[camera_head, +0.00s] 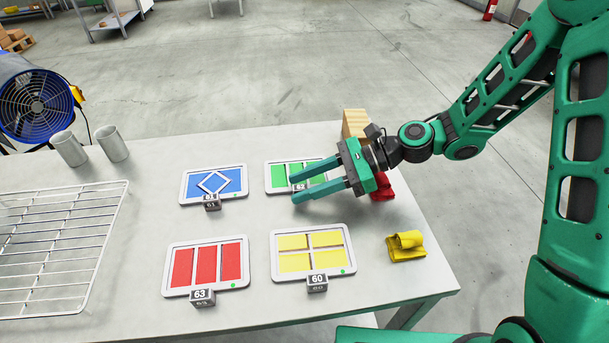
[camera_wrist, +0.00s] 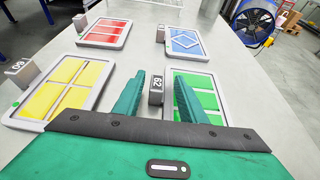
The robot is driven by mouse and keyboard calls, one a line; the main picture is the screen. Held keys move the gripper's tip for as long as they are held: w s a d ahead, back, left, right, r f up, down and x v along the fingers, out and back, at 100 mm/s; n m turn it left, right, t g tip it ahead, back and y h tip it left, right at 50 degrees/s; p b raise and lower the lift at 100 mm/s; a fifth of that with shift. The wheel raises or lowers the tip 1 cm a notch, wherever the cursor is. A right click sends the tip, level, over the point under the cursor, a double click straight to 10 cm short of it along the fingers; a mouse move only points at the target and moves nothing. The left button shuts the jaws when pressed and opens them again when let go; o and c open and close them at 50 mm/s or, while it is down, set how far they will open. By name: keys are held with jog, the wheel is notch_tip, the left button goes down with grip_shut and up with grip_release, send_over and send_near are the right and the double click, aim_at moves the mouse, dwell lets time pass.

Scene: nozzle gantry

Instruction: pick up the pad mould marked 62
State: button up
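The pad mould marked 62 (camera_head: 281,174) is a white-framed tray with green panels at the back right of the table. Its small tag block reading 62 (camera_head: 299,187) faces the front edge. My gripper (camera_head: 295,189) is open at this mould's front right, and its fingers hide part of it. In the wrist view the 62 tag (camera_wrist: 156,89) stands between the two fingers (camera_wrist: 159,82), with gaps on both sides. The green mould (camera_wrist: 208,96) lies beyond and partly behind the right finger. Whether the fingers are level with the tag is hard to tell.
Blue mould 61 (camera_head: 231,184), red mould 63 (camera_head: 207,267) and yellow mould 60 (camera_head: 312,252) lie close by. A wire rack (camera_head: 60,245) and two grey cups (camera_head: 112,144) are at left. A yellow cloth (camera_head: 405,246) lies at right, a wooden block (camera_head: 355,122) behind.

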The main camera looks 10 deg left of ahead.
grip_shut()
jog(key=shift+r, duration=0.15)
